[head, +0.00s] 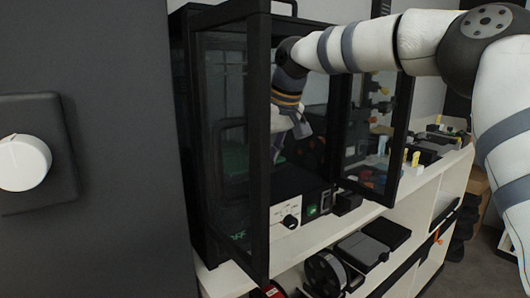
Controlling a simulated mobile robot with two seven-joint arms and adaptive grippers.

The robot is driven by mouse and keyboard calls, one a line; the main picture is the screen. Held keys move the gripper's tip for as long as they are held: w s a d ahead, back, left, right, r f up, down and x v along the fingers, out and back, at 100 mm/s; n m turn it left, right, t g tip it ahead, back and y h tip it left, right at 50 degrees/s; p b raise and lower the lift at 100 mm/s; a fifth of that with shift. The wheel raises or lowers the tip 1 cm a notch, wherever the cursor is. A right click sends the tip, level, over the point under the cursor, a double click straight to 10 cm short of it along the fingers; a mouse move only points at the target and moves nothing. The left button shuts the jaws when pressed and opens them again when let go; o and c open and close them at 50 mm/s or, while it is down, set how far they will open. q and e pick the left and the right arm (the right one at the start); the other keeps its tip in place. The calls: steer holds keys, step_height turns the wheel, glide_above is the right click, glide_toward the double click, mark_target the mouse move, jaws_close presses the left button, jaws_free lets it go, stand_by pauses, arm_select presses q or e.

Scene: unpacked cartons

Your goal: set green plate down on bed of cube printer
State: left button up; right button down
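The cube printer (258,190) is a black-framed cabinet with clear panels, standing on the white bench. Its glass door (375,130) is swung open toward the right. My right arm comes in from the right and reaches into the cabinet opening. My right gripper (279,150) is partly hidden behind the black front frame, and its fingertips are not clear. A dim green patch (235,158) shows through the left glass panel; I cannot tell if it is the green plate. The printer bed cannot be made out. My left gripper is not in view.
A control panel with a knob (291,221) and a lit green switch (313,210) is at the cabinet's lower front. Small parts (425,152) crowd the bench at right. Spools (325,273) and a dark box (363,250) sit on the shelf below. A dark panel (110,200) fills the left.

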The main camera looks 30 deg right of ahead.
steer(key=shift+f, duration=0.3)
steer(key=c, duration=1.2)
jaws_free()
